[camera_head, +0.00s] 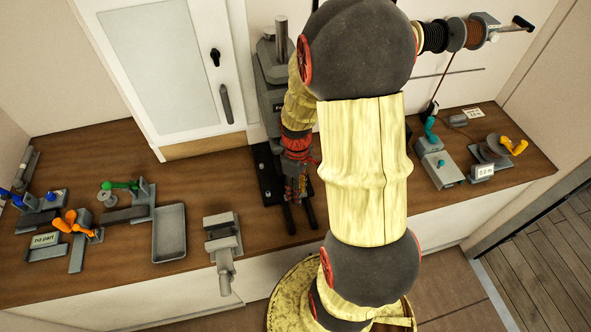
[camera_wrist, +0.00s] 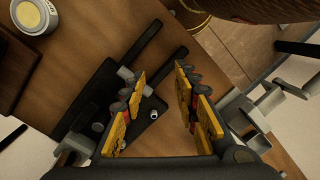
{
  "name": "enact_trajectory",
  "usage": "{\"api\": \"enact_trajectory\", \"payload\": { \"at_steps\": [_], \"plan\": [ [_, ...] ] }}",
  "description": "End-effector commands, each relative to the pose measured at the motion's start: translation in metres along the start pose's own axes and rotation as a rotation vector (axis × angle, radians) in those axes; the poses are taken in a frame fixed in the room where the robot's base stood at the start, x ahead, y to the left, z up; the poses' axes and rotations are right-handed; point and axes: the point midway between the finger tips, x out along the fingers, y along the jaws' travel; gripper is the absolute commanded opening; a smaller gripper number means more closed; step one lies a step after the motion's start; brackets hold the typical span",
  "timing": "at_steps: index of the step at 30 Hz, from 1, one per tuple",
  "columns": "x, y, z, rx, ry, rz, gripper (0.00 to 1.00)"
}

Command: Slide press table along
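The press (camera_head: 270,85) is a grey upright machine at the back of the bench, with a dark base plate (camera_head: 266,174) below it. In the wrist view a dark plate (camera_wrist: 92,98), which looks like the press table, lies on the wood with two black bars (camera_wrist: 146,48) reaching out from it. A small pale metal peg (camera_wrist: 153,115) shows between my fingers. My gripper (camera_head: 298,190) is low over the press base, partly hidden by my arm. In the wrist view its fingers (camera_wrist: 160,82) are apart with nothing held between them. Whether they touch the plate is unclear.
A grey vise (camera_head: 222,238) stands at the bench front, with a shallow grey tray (camera_head: 170,232) to its left. Several small fixtures with an orange knob (camera_head: 72,222) fill the left end. A grey box (camera_head: 438,168) stands right. A white cabinet (camera_head: 165,70) is behind.

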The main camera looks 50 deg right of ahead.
Motion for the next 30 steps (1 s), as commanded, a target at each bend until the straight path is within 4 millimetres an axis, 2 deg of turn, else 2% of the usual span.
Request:
{"api": "enact_trajectory", "payload": {
  "at_steps": [4,7,12,20,30],
  "plan": [
    [0.022,0.024,-0.016,-0.317,0.018,0.026,0.3],
    [0.017,0.038,-0.03,-0.506,0.041,0.078,0.3],
    [0.015,0.045,-0.036,-0.709,0.046,0.115,0.3],
    [0.02,0.046,-0.037,-0.769,0.044,0.119,0.3],
    [0.055,0.049,-0.04,-0.767,0.043,0.118,0.3]
  ]
}}
